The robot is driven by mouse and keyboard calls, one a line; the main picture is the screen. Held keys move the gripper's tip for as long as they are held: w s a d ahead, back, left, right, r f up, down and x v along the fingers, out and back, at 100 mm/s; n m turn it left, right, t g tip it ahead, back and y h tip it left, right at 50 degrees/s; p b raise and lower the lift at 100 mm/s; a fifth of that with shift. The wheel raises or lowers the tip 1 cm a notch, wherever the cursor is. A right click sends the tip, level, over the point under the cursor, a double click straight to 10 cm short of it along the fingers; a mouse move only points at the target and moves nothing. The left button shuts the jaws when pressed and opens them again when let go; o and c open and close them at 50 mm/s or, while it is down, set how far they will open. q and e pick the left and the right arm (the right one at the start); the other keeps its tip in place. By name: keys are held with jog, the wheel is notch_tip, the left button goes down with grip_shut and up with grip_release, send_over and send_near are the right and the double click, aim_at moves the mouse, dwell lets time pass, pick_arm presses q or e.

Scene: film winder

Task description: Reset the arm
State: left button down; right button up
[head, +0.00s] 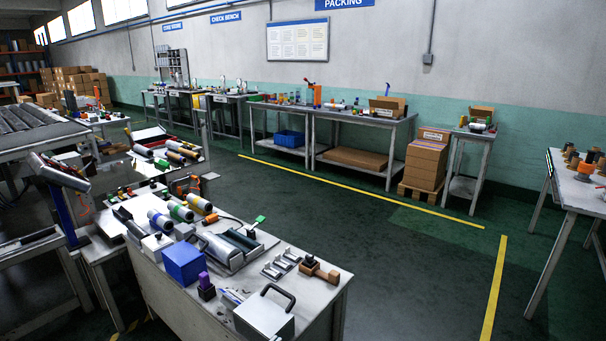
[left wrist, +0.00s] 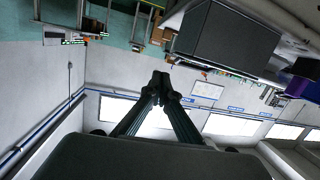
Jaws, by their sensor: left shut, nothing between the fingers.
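My left gripper (left wrist: 161,82) shows in the left wrist view, where the picture is upside down. Its two dark fingers meet at the tips, with nothing between them. It is in the air, with the wall and windows behind it. Neither of my grippers shows in the head view, and my right gripper is in neither view. In the head view the near bench (head: 318,262) holds a device with dark rollers (head: 238,240) in a light metal frame. I cannot tell any other arm belonging to the task.
The near bench also carries a blue box (head: 183,262), a pale box with a black handle (head: 262,318) and several film rolls. A large dark block (left wrist: 225,40) shows close by in the left wrist view. The green floor (head: 400,260) right of the bench is clear.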

pick_arm(q)
jog(key=s+a+f+g+y, duration=0.1)
jog(key=s+a+f, duration=0.3)
jog(key=s, duration=0.9)
jog(key=s+a+f+n+g+y, duration=0.1)
jog(key=s+a+f+y, duration=0.3)
jog(key=s+a, duration=0.4)
jog(key=s, duration=0.5)
jog(key=shift+s+f+g+y, duration=0.2)
jog(key=shift+f+g+y, duration=0.1)
jog(key=shift+f+g, duration=0.1)
